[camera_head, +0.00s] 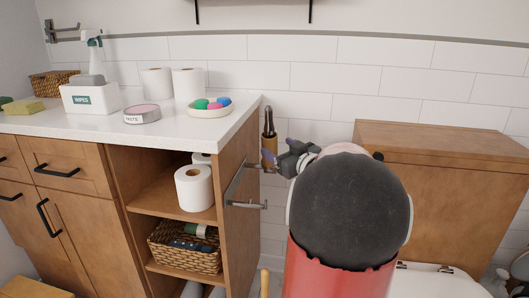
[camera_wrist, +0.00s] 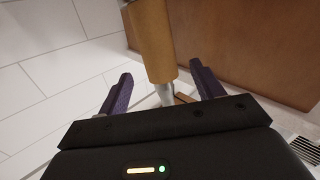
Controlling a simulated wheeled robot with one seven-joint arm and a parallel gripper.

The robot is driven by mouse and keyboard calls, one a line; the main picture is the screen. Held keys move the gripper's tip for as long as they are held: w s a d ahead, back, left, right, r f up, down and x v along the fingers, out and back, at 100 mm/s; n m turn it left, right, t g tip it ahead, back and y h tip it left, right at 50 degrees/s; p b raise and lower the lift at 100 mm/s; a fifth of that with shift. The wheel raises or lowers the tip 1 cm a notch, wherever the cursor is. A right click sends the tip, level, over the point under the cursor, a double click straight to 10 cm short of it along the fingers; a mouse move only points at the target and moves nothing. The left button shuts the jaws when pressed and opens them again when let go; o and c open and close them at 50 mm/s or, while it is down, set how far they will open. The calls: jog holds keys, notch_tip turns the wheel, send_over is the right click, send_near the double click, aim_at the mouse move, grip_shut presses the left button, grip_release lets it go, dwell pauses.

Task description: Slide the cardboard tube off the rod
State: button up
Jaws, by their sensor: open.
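The cardboard tube (camera_head: 269,152) is a brown cylinder standing upright at the right side of the cabinet, with a darker tip above it. In the wrist view the tube (camera_wrist: 154,42) fills the top middle, and a grey metal rod (camera_wrist: 166,95) shows below its end. My gripper (camera_head: 281,158) is beside the tube in the head view. In the wrist view my gripper (camera_wrist: 162,86) is open, with one dark purple finger to each side of the line of tube and rod. Neither finger visibly touches the tube. How deep it sits between them I cannot tell.
A metal holder (camera_head: 246,204) sticks out from the cabinet side below my gripper. The white counter (camera_head: 180,133) bears a tray, a tin and rolls. A wooden box-like unit (camera_head: 450,180) stands at right, by a white toilet (camera_head: 425,283). The tiled wall is close behind.

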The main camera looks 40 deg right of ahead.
aim_at(265, 130)
jog(key=w, duration=0.7)
jog(key=shift+w+d, duration=0.3)
jog(key=shift+d, duration=0.05)
jog(key=shift+c, duration=0.2)
jog(key=c, duration=1)
jog(key=shift+s+a+r+p, duration=0.15)
jog(key=shift+r+p, duration=0.55)
jog(key=shift+r, duration=0.15)
jog(key=shift+s+a+r+p, duration=0.1)
jog(key=shift+a+r+p, duration=0.05)
jog(key=shift+r+p, duration=0.6)
jog(key=shift+s+a+r, duration=0.45)
jog(key=shift+a+r, duration=0.05)
jog(key=shift+r, duration=2.7)
jog(key=shift+s+a+r, duration=0.45)
jog(key=shift+a+r, duration=0.1)
jog(key=shift+r, duration=2.65)
jog(key=shift+s+a+r, duration=0.45)
jog(key=shift+a+r, duration=0.05)
jog(key=shift+r, duration=2.7)
